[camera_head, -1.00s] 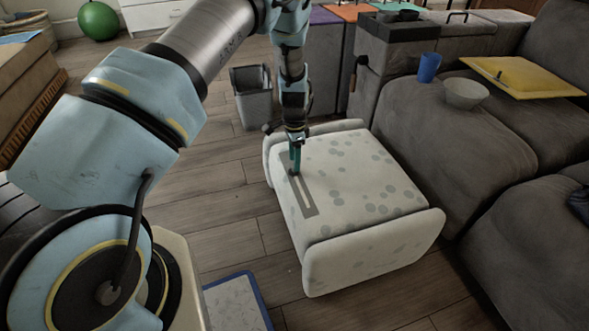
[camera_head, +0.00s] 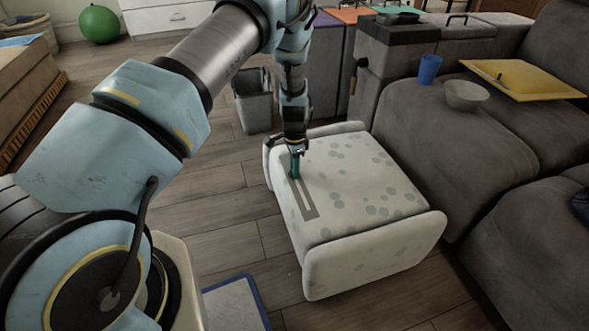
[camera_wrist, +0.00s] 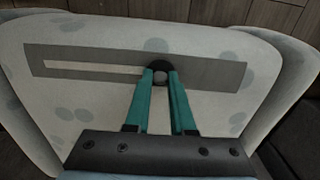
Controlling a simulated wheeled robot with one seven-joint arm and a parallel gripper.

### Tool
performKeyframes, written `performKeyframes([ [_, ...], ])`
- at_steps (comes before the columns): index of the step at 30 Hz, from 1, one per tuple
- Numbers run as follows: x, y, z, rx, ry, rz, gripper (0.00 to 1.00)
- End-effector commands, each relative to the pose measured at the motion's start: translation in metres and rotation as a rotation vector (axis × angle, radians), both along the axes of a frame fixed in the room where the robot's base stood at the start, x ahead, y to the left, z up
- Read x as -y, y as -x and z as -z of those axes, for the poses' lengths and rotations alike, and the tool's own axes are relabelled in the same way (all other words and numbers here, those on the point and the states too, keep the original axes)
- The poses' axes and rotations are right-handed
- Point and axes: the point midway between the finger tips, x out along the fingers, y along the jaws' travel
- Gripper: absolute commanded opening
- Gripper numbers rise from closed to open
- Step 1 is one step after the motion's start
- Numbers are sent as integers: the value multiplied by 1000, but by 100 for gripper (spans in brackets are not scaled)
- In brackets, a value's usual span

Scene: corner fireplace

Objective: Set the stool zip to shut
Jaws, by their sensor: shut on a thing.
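The stool (camera_head: 365,190) is a low padded block in off-white fabric with grey spots. A grey zip strip (camera_head: 306,205) runs along the left part of its top and also shows in the wrist view (camera_wrist: 215,76). A pale slot (camera_wrist: 90,69) runs along the strip to the left of my gripper in that view; the strip to the right is plain grey. My gripper (camera_head: 295,177) points down at the strip's far part. In the wrist view its teal fingers (camera_wrist: 160,80) are closed on a small dark round zip pull (camera_wrist: 158,69), partly hidden by the fingertips.
A grey sofa (camera_head: 430,140) stands close on the stool's right, with a blue cup (camera_head: 429,68), a bowl (camera_head: 466,96) and a yellow tray (camera_head: 540,82) on it. A grey bin (camera_head: 254,105) stands behind. Wooden floor (camera_head: 235,205) is clear left of the stool.

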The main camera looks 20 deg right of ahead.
Motion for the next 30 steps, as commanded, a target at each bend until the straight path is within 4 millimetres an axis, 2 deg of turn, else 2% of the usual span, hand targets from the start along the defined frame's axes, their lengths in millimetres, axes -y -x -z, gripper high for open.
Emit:
performKeyframes([
  [3, 0, 0, 0, 0, 0, 0, 0],
  [30, 0, 0, 0, 0, 0, 0, 0],
])
